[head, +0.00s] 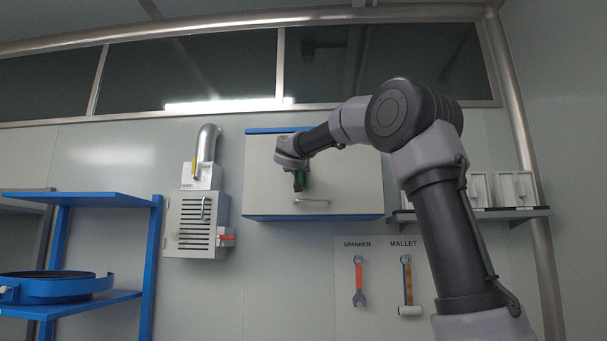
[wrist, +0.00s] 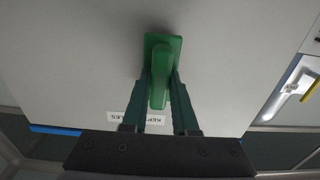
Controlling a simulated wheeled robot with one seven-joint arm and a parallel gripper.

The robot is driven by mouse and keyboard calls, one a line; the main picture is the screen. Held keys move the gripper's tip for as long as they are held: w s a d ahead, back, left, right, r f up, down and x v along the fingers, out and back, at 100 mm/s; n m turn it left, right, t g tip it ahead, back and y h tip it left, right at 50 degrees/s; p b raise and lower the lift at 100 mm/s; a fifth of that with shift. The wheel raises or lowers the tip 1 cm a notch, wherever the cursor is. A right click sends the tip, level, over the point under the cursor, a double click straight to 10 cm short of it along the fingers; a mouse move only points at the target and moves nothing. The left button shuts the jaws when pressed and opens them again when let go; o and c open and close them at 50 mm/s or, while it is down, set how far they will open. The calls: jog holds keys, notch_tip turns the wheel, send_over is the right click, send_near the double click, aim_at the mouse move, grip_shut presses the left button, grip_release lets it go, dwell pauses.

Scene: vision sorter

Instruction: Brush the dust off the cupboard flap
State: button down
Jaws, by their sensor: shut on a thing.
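The cupboard flap (head: 345,180) is a pale panel on a blue-edged wall cupboard, with a bar handle (head: 311,201) low on it. It looks closed. My gripper (head: 299,178) is in front of the flap's left part. In the wrist view my gripper (wrist: 162,85) is shut on a green brush (wrist: 159,62), gripping its handle. The brush's flat green head is at or very near the pale flap (wrist: 225,75); I cannot tell whether it touches. A soft dark shadow lies around the head. I cannot make out dust clearly. A printed label (wrist: 117,117) is partly hidden by a finger.
A vented grey box (head: 200,222) with a pipe hangs left of the cupboard. A shelf (head: 470,214) with pale bins is on the right. A spanner (head: 358,280) and a mallet (head: 407,285) hang below. A blue rack (head: 150,265) stands at left.

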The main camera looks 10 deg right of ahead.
jog(key=s+d, duration=0.1)
jog(key=d, duration=0.2)
jog(key=s+d, duration=0.1)
jog(key=d, duration=0.3)
jog(key=s+d, duration=0.1)
jog(key=d, duration=0.2)
jog(key=shift+s+d+r, duration=0.15)
jog(key=shift+d+r, duration=0.05)
dwell(1.7)
jog(key=shift+a, duration=0.1)
jog(key=w+a, duration=0.4)
jog(key=a, duration=0.9)
jog(key=shift+w, duration=0.15)
dwell(0.9)
jog(key=shift+a, duration=0.15)
jog(key=v, duration=0.6)
dwell(0.4)
